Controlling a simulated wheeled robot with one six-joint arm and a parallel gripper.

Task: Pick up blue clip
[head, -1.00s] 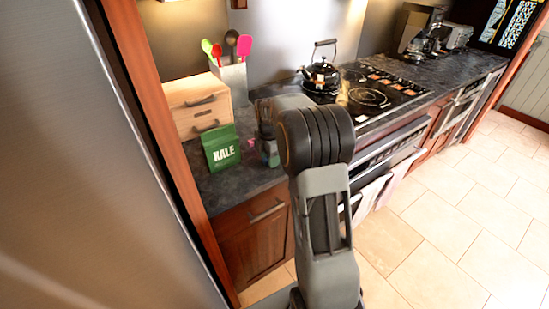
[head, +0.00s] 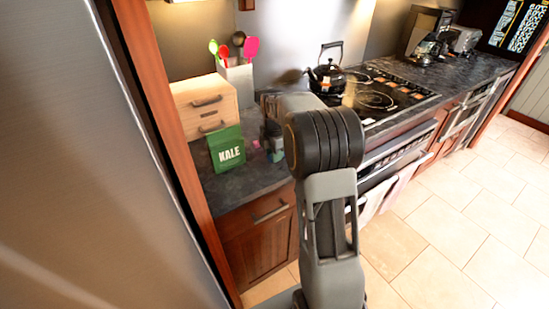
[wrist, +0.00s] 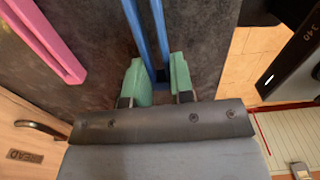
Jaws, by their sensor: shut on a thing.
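The blue clip (wrist: 148,35) shows in the wrist view as two long blue bars running up from between my fingertips to the top edge. My gripper (wrist: 157,77) has green fingertips on either side of its near end and is shut on it. The clip's far end is cut off by the frame. In the head view my gripper (head: 272,145) is mostly hidden behind my arm, over the counter beside the kale bag, and I cannot make out the clip there.
A pink clip (wrist: 48,40) lies to the left in the wrist view. A green kale bag (head: 227,149) and wooden bread box (head: 203,105) stand left on the dark counter (head: 225,187). A kettle (head: 327,77) sits on the stove behind my arm.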

